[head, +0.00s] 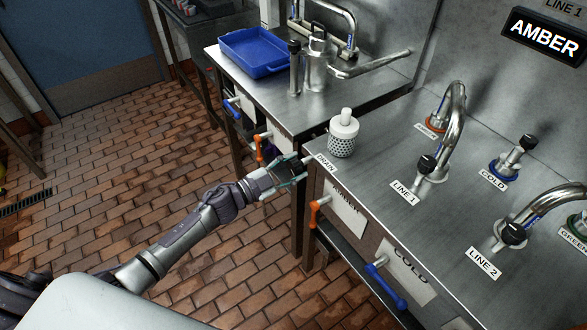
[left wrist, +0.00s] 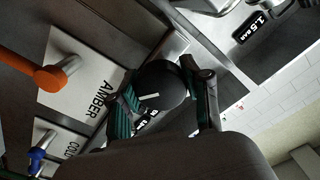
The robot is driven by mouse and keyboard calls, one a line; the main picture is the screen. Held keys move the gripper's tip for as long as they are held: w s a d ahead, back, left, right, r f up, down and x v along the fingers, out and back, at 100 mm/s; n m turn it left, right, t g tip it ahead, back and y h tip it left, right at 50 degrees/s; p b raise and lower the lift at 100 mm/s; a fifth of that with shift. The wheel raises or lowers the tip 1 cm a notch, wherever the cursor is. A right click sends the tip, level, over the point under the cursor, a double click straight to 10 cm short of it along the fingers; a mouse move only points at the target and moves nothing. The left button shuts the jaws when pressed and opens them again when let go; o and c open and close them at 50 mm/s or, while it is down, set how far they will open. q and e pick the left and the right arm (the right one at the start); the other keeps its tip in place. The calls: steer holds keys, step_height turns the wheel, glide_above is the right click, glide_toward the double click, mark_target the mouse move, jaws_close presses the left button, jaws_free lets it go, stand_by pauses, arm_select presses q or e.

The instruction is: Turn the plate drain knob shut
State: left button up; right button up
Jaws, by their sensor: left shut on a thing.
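The drain knob (left wrist: 162,90) is a round black knob with a short white line across its face, in the left wrist view. My left gripper (left wrist: 165,98) has its green-padded fingers on either side of it and is shut on it. In the head view my left gripper (head: 291,175) is at the near corner of the right-hand steel counter, beside the small DRAIN label (head: 325,162); the knob itself is hidden there. Whether the white line marks open or shut, I cannot tell. My right gripper is not in view.
Orange AMBER (head: 318,204) and blue COLD (head: 386,286) lever handles stick out from the counter front. A white perforated strainer (head: 343,134) stands on the counter near that corner. A blue tray (head: 254,52) lies on the left counter. The brick floor (head: 130,165) is clear.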

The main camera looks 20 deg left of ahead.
arm_select(q)
steer(key=m+b, duration=0.1)
steer(key=m, duration=0.4)
steer(key=shift+m+b, duration=0.3)
steer(key=shift+b, duration=0.1)
steer(key=m+b, duration=0.1)
steer(key=m, duration=0.4)
steer(key=shift+b, duration=0.4)
steer(key=o, duration=1.2)
steer(key=shift+r, duration=0.1)
steer(key=shift+a, duration=0.1)
